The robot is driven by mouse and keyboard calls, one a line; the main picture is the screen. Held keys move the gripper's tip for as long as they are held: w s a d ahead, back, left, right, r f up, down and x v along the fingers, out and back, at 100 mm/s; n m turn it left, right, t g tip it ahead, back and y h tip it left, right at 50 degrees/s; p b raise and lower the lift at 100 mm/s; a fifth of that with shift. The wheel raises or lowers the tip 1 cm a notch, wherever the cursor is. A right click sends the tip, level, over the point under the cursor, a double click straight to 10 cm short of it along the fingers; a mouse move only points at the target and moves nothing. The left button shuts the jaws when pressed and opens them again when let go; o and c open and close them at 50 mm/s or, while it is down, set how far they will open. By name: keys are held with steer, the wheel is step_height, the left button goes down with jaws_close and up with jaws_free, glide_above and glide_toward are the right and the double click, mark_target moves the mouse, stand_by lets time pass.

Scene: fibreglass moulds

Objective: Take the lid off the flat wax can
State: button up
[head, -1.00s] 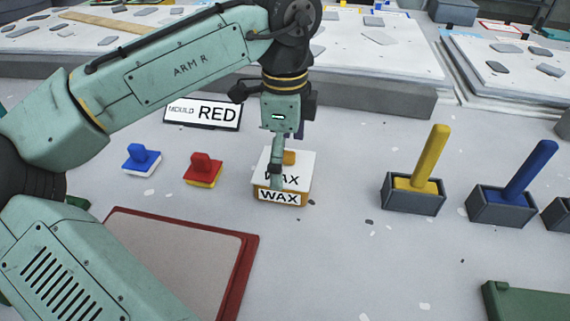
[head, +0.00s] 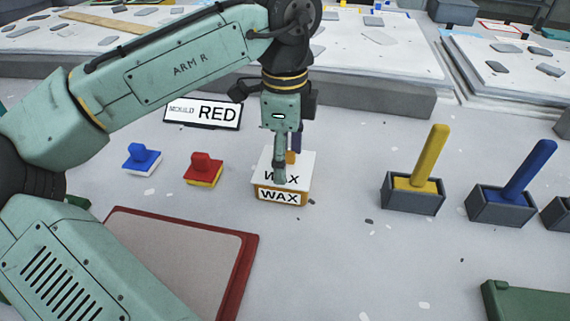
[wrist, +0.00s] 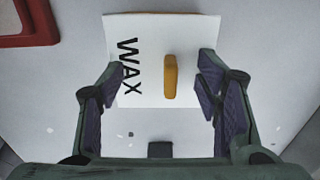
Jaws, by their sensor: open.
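The flat wax can (head: 279,197) is a low square box with an orange-yellow body and a WAX label on its front. Its white lid (head: 301,165) is on top, marked WAX, with an orange knob that my gripper partly hides in the head view. In the wrist view the lid (wrist: 148,60) lies below my gripper, and its upright orange knob (wrist: 170,77) shows between the fingers. My gripper (wrist: 160,78) is open, with a finger on each side of the knob and gaps on both sides. In the head view my gripper (head: 285,172) is right over the lid.
A blue-handled stamp (head: 141,158) and a red-handled stamp (head: 204,168) stand left of the can. A MOULD RED sign (head: 203,113) is behind. A red-framed tray (head: 247,262) lies front left. Grey holders with yellow (head: 430,160) and blue (head: 527,170) handles stand right.

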steer(key=shift+f, duration=0.2)
steer(key=c, duration=0.7)
steer(key=shift+s, duration=0.1)
steer(key=c, duration=0.3)
